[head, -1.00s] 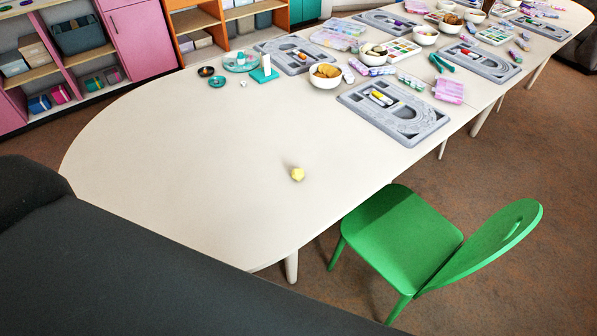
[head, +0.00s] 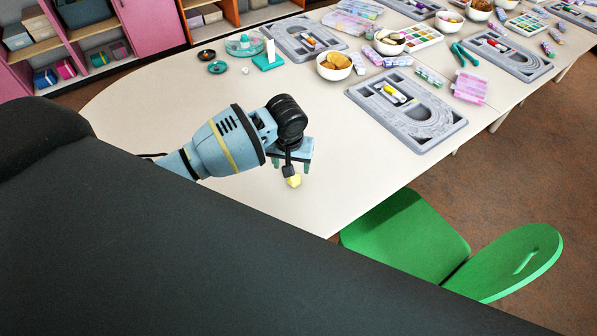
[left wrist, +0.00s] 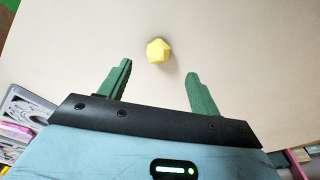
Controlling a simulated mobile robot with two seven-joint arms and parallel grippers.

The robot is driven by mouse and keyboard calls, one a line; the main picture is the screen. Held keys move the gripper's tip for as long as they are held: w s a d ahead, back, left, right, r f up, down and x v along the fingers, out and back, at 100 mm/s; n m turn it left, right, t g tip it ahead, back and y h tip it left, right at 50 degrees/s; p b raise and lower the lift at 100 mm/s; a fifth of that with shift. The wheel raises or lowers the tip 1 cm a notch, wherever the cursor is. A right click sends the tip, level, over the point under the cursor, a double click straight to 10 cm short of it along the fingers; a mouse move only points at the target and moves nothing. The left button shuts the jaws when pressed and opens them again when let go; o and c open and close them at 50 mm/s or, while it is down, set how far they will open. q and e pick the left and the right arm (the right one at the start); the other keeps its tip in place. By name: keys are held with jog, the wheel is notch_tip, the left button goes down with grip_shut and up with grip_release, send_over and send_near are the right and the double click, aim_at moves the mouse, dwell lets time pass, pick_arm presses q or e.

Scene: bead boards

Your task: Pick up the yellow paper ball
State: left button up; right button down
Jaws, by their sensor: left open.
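The yellow paper ball (head: 294,181) lies on the cream table (head: 150,110), near its front edge. It also shows in the left wrist view (left wrist: 158,51), just beyond the fingertips and between their lines. My left gripper (left wrist: 158,75) is open, with two green fingers apart and nothing between them. In the head view my left gripper (head: 292,166) hangs over the table right beside the ball, and its wrist partly covers the area around it. My right gripper is in neither view.
A bead board (head: 408,108) and a white bowl of brown pieces (head: 334,66) lie farther back. A teal stand (head: 268,57) and small teal dishes are at the back left. A green chair (head: 410,235) stands at the front edge. The table around the ball is bare.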

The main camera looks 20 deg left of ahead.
aim_at(294, 177)
pick_arm(q)
jog(key=shift+w+a, duration=0.1)
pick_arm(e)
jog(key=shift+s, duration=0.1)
pick_arm(q)
jog(key=shift+f, duration=1)
jog(key=shift+w+f+b, duration=0.2)
jog(key=shift+f, duration=0.65)
jog(key=shift+w+f+b, duration=0.25)
jog(key=shift+f, duration=0.6)
jog(key=shift+w+f+b, duration=0.2)
jog(key=shift+f, duration=0.85)
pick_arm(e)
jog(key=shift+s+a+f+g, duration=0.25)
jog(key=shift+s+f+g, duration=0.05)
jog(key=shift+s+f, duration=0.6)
pick_arm(q)
jog(key=c, duration=1.1)
jog(key=shift+o, duration=0.2)
